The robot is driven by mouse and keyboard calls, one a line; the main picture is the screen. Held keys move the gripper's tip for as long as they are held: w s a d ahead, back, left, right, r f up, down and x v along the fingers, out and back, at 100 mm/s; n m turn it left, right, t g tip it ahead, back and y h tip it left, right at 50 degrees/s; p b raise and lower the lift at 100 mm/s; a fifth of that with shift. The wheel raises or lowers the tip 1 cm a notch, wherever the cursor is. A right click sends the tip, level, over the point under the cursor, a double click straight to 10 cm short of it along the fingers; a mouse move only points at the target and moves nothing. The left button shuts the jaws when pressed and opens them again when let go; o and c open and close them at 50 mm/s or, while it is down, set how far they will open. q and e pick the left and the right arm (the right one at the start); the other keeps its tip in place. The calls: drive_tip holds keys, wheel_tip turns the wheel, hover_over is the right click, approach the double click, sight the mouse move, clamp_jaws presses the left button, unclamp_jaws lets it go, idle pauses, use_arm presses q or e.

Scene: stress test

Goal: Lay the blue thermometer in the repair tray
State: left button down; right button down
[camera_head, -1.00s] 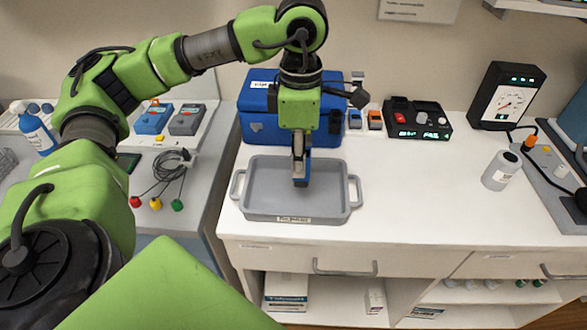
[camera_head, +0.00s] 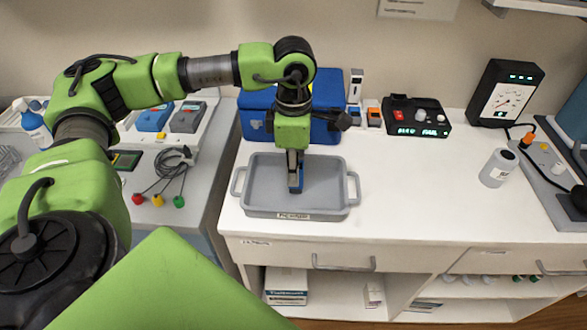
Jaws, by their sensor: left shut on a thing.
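My left gripper (camera_head: 295,172) points straight down over the grey repair tray (camera_head: 335,212), a little right of the tray's middle. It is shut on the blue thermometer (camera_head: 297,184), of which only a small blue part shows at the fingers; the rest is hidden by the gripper. The thermometer's lower end is inside the tray's outline, low over the floor; I cannot tell whether it touches. The tray has two side handles and a label on its front wall, and looks otherwise empty. My right gripper is not in view.
A blue case (camera_head: 256,117) stands right behind the tray, close to my left arm. The counter right of the tray is clear.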

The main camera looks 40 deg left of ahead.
use_arm(q)
drive_tip(key=c, duration=1.9)
unclamp_jaws()
drive_tip(key=shift+r+p, duration=0.25)
drive_tip(key=shift+p, duration=0.05)
drive_tip(key=shift+r, duration=0.3)
wheel_tip(320, 180, up, 11)
drive_tip(key=shift+r+b, duration=0.1)
drive_tip(key=shift+b, duration=0.7)
